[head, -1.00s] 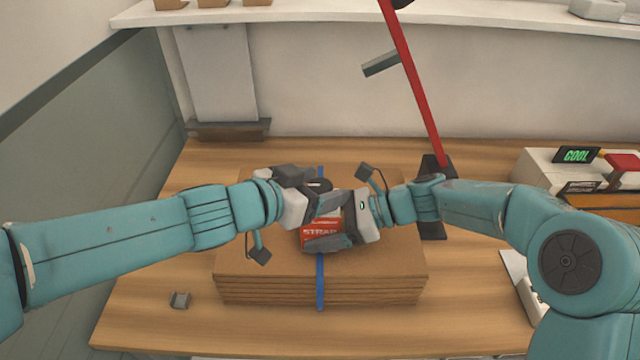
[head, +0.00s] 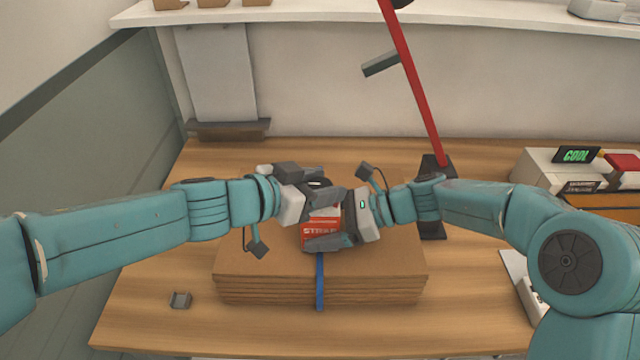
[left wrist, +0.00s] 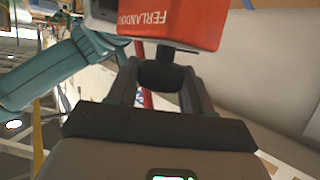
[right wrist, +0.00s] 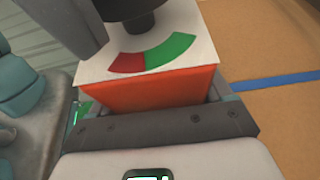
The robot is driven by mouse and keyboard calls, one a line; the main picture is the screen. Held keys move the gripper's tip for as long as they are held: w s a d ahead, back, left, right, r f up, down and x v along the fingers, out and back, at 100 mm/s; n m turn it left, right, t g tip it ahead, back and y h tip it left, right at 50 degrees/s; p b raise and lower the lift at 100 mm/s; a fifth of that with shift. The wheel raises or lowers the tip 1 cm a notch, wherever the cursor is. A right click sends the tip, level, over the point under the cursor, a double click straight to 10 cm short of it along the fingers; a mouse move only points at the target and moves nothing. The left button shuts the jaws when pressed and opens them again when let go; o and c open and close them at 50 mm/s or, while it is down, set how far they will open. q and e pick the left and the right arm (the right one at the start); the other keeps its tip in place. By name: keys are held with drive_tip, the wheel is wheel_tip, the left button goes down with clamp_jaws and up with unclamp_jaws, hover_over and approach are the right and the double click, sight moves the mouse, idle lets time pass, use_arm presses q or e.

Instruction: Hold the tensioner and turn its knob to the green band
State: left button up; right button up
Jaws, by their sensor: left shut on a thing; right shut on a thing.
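The tensioner (head: 320,232) is a red box with white lettering, on the blue strap (head: 320,285) over a stack of brown boards (head: 260,260). My right gripper (head: 331,219) is shut on its body, with the fingers on opposite sides; the orange-red body also shows in the right wrist view (right wrist: 150,100). Its white top bears a red band (right wrist: 128,63) and a green band (right wrist: 170,50). The black knob (left wrist: 163,73) stands out from the body, and my left gripper (left wrist: 160,82) is shut on it. I cannot tell where the knob points.
A red lever (head: 415,85) on a dark base rises behind my right gripper. A white device with a green "COOL" display (head: 576,155) stands at the right. A small grey piece (head: 180,300) lies at the front left. The table left of the boards is mostly clear.

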use_arm(q)
drive_tip(key=m+g+h, duration=0.1)
drive_tip(key=m+g, duration=0.1)
drive_tip(key=m+g+h, duration=0.1)
drive_tip(key=m+g, duration=0.2)
drive_tip(key=shift+w+a+h, duration=0.1)
drive_tip(key=shift+h, duration=0.2)
drive_tip(key=m+g, duration=0.2)
drive_tip(key=g, duration=0.1)
drive_tip(key=shift+m, duration=0.4)
drive_tip(key=m+g, duration=0.2)
drive_tip(key=g, duration=0.1)
drive_tip(key=shift+m+g, duration=0.3)
drive_tip(key=shift+m+g+y, duration=0.8)
drive_tip(key=shift+m+g, duration=1.1)
drive_tip(key=shift+g, duration=0.1)
drive_tip(key=o, duration=1)
drive_tip(key=shift+s, duration=0.2)
drive_tip(key=shift+c, duration=0.2)
